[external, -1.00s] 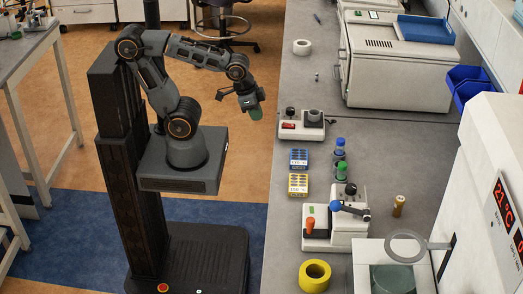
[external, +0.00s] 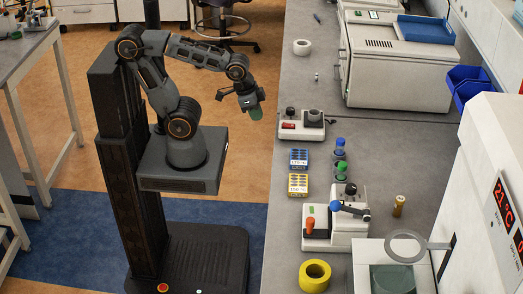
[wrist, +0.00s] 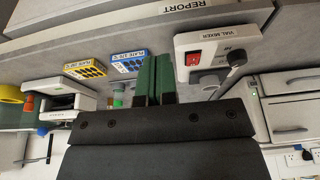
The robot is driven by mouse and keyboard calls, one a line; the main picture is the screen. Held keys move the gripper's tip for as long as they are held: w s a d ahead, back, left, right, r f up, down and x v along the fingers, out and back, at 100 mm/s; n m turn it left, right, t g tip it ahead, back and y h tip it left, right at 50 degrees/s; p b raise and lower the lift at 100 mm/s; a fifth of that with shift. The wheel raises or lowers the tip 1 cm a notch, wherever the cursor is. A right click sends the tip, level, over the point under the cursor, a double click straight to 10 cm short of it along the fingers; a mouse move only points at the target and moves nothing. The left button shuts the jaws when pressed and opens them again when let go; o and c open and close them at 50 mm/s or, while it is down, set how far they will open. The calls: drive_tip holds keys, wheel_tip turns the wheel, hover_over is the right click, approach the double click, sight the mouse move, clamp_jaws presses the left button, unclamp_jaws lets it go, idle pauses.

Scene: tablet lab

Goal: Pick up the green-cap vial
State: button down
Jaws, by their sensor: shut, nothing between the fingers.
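The green-cap vial (external: 341,171) stands upright on the grey bench, just right of the yellow block, in the external view. Its green cap shows small in the wrist view (wrist: 118,101), left of my fingers. A blue-cap vial (external: 340,147) stands just behind it. My gripper (external: 256,113) hangs in the air off the bench's left edge, well apart from the vial. In the wrist view the green fingers of my gripper (wrist: 154,80) are together with nothing between them.
A blue block (external: 299,158) and a yellow block (external: 298,184) with holes lie left of the vials. The vial mixer (external: 302,124) sits behind them. A white device with a blue lever (external: 336,212) stands in front. A yellow tape roll (external: 314,275) is nearer.

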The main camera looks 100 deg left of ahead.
drive_tip(key=c, duration=1.8)
unclamp_jaws()
drive_tip(key=o, duration=1.1)
drive_tip(key=shift+c, duration=0.2)
drive_tip(key=n+t+h+b, duration=0.25)
drive_tip(key=n+h, duration=0.95)
drive_tip(key=n, duration=1.1)
approach(343, 164)
drive_tip(key=x, duration=0.4)
drive_tip(key=shift+a+f+b, duration=0.1)
drive_tip(key=shift+f+b, duration=0.25)
drive_tip(key=shift+f, duration=0.1)
drive_tip(key=shift+p+x, duration=0.3)
drive_tip(key=shift+x, duration=2.85)
